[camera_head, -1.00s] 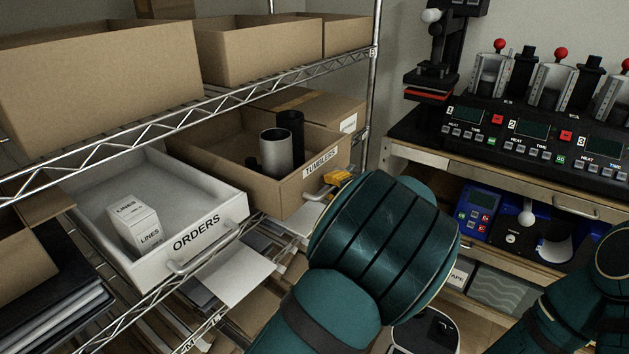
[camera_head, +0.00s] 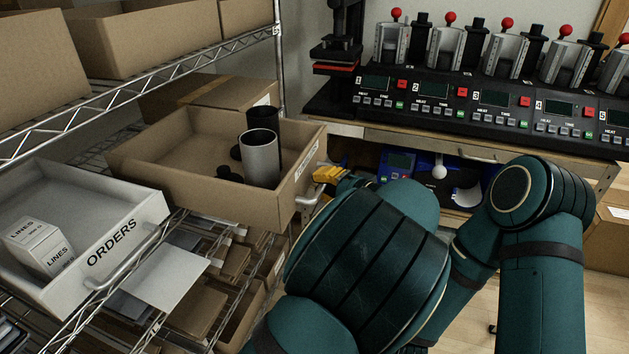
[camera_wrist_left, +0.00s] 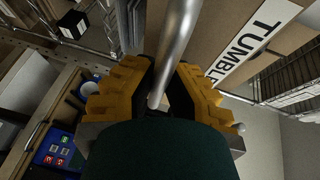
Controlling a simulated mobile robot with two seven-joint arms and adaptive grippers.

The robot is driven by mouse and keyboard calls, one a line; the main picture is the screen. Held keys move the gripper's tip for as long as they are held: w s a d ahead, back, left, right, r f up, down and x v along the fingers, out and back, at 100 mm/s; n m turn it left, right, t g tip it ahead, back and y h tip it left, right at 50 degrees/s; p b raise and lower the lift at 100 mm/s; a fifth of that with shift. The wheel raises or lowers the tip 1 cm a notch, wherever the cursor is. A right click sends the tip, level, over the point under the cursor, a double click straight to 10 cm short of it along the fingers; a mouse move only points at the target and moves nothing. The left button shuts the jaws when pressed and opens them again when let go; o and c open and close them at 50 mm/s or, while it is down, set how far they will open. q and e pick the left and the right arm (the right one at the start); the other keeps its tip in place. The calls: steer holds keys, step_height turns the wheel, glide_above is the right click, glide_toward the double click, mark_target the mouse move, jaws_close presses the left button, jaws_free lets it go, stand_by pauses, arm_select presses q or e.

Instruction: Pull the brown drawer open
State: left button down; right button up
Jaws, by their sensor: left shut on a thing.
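The brown drawer (camera_head: 180,165) with the TUMBLERS label sits on the wire shelf and is out past the front of the white ORDERS drawer. It holds a grey tumbler (camera_head: 259,160), a black tumbler (camera_head: 263,120) and small dark round pieces. Its metal bar handle (camera_wrist_left: 176,45) runs between the yellow fingers of my left gripper (camera_wrist_left: 157,95) in the left wrist view. My left gripper (camera_head: 330,174) is shut on this handle at the drawer's front, partly hidden by my left arm in the head view. My right gripper is not in view.
The white ORDERS drawer (camera_head: 85,225) with small white boxes (camera_head: 38,246) stands left of the brown drawer. A bench with a row of mug presses (camera_head: 485,95) and a blue device (camera_head: 397,165) below is at the back right. Cardboard boxes (camera_head: 145,35) fill the upper shelf.

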arm_select(q)
steer(key=c, duration=1)
jaws_free()
steer(key=shift+r, duration=0.1)
step_height(320, 180, up, 10)
steer(key=shift+f, duration=0.1)
steer(key=shift+d, duration=0.1)
